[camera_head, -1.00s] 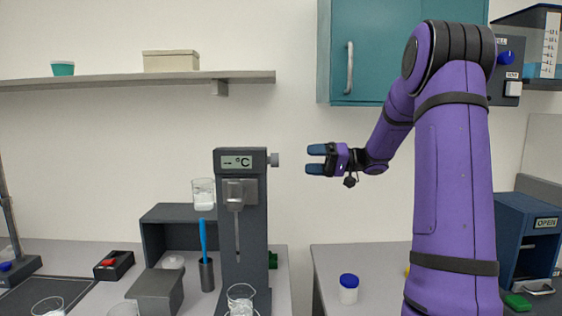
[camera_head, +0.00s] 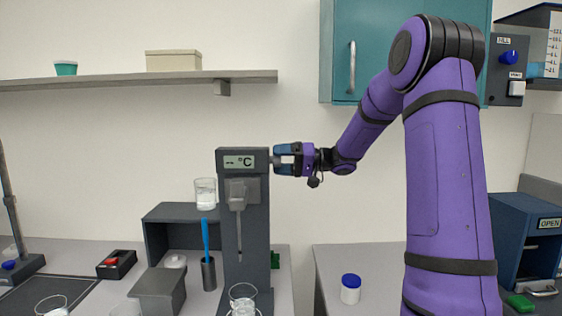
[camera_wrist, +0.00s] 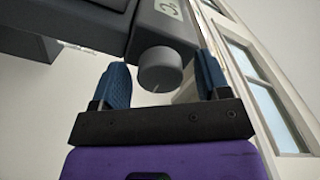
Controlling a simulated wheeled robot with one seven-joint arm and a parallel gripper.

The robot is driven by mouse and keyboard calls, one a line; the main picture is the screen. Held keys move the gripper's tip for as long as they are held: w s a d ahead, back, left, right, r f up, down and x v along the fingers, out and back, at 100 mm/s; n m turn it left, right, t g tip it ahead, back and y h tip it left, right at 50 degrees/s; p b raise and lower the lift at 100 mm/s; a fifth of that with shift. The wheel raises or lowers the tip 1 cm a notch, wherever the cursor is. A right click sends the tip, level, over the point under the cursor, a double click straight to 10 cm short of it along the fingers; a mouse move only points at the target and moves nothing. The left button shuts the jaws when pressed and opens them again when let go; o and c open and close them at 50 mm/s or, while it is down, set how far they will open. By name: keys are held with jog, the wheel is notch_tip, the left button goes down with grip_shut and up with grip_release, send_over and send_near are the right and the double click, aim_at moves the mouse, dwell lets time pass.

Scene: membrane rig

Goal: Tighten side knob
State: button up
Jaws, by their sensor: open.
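The side knob (camera_wrist: 160,70) is a short grey cylinder on the right side of the rig's dark head (camera_head: 243,160), which carries a °C display. My gripper (camera_head: 283,160) is open at the head's right side, with its blue fingertips around the knob's place. In the wrist view my gripper (camera_wrist: 161,85) has one finger on each side of the knob, with a visible gap on the left; the right finger is closer to it. In the head view the knob is mostly hidden by the fingers.
A glass beaker (camera_head: 206,193) stands left of the rig's column, above a dark shelf box (camera_head: 165,214). A blue-capped jar (camera_head: 351,289) stands on the right bench. A teal cabinet (camera_head: 385,50) hangs above my forearm. The air below my gripper is clear.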

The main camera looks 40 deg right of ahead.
jog(key=c, duration=0.9)
jog(key=shift+m, duration=0.4)
jog(key=m, duration=0.8)
jog(key=shift+m, duration=0.3)
jog(key=m, duration=0.8)
jog(key=shift+f+m, duration=0.1)
jog(key=shift+m, duration=0.3)
